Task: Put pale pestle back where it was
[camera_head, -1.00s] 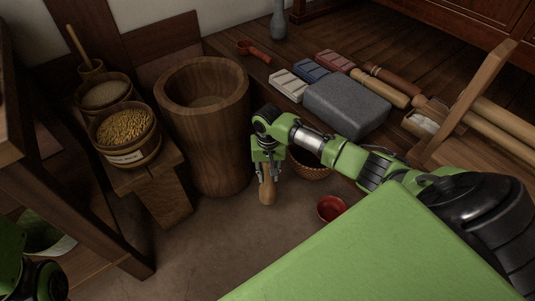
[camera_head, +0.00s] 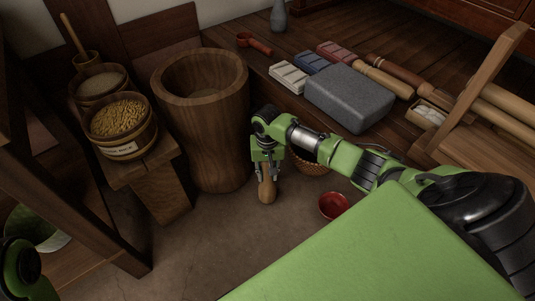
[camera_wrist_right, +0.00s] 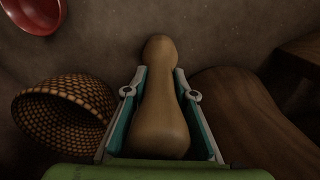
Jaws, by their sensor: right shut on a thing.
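The pale pestle (camera_head: 267,191), a tan wooden piece with a rounded end, is in my right gripper (camera_head: 267,173). The gripper points down and is shut on it, over the floor just right of the big wooden mortar (camera_head: 213,140). In the right wrist view the pestle (camera_wrist_right: 161,112) lies between the two fingers (camera_wrist_right: 160,85), its knob end beyond them. Whether that end touches the floor I cannot tell. My left gripper is not in view; only part of my left arm shows at the lower left.
A woven basket (camera_head: 314,167) is partly hidden behind my right arm, and a red bowl (camera_head: 333,206) stands on the floor. A raised wooden ledge holds a grey stone block (camera_head: 349,96), a pale wooden tool (camera_head: 384,78) and a darker one (camera_head: 397,75). Grain tubs (camera_head: 123,122) stand left.

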